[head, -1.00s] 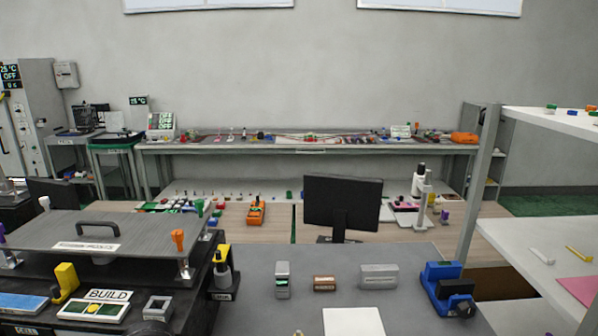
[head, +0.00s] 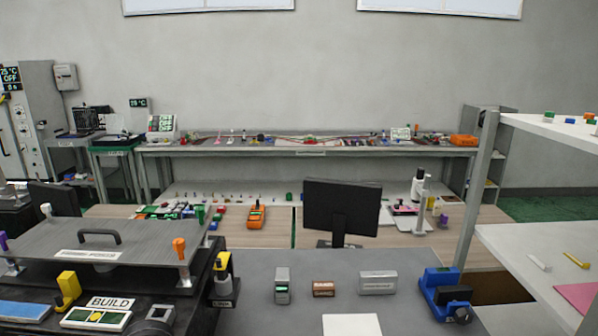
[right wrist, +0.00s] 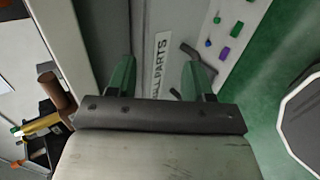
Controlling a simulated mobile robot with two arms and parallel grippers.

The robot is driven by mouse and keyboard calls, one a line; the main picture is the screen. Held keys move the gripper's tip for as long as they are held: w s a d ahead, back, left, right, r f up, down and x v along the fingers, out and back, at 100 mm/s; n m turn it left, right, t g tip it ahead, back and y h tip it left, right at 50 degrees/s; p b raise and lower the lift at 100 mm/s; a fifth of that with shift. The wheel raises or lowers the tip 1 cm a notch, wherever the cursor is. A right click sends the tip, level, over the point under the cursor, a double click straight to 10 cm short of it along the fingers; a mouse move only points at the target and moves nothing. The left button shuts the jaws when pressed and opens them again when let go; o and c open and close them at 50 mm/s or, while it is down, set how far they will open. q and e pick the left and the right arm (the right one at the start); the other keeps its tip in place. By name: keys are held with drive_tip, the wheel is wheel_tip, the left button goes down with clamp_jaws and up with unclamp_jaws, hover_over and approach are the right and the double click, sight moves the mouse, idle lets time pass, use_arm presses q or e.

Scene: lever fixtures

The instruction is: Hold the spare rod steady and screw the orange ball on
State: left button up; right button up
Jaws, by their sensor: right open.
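My right gripper (right wrist: 160,72) shows in the right wrist view, with its two green fingers apart and nothing between them. Beyond the fingers is a pale strip with a sign ending in "PARTS" (right wrist: 161,60). No gripper shows in the head view, and my left gripper is not seen. I cannot make out a spare rod or a loose orange ball for certain.
The grey plate (head: 140,243) with a handle is at the left, above a black bench with a BUILD panel (head: 97,317). A grey table (head: 400,264) holds small blocks and a blue vise (head: 445,292). A monitor (head: 341,206) stands behind. A shelf (head: 545,248) is at the right.

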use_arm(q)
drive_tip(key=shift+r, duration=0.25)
use_arm(e)
wheel_tip(320, 180, up, 8)
drive_tip(key=w+n+t, duration=0.1)
drive_tip(key=n+t, duration=0.1)
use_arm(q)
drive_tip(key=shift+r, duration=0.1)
use_arm(e)
drive_tip(key=w+a+r+n+t+y, duration=0.2)
drive_tip(key=a+r+n+y, duration=0.3)
drive_tip(key=n, duration=0.5)
drive_tip(key=w+a+r+n+t+y, duration=0.2)
drive_tip(key=a+r+n, duration=0.1)
drive_tip(key=a+n, duration=0.55)
use_arm(q)
drive_tip(key=shift+p, duration=0.3)
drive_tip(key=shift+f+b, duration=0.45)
drive_tip(key=shift+b, duration=0.05)
use_arm(e)
drive_tip(key=w+a, duration=0.1)
drive_tip(key=w, duration=0.2)
drive_tip(key=w+a+n, duration=0.1)
drive_tip(key=w, duration=0.3)
drive_tip(key=w+a+n, duration=0.1)
drive_tip(key=w, duration=0.3)
drive_tip(key=shift+a+f, duration=0.1)
drive_tip(key=shift+f, duration=0.15)
clamp_jaws()
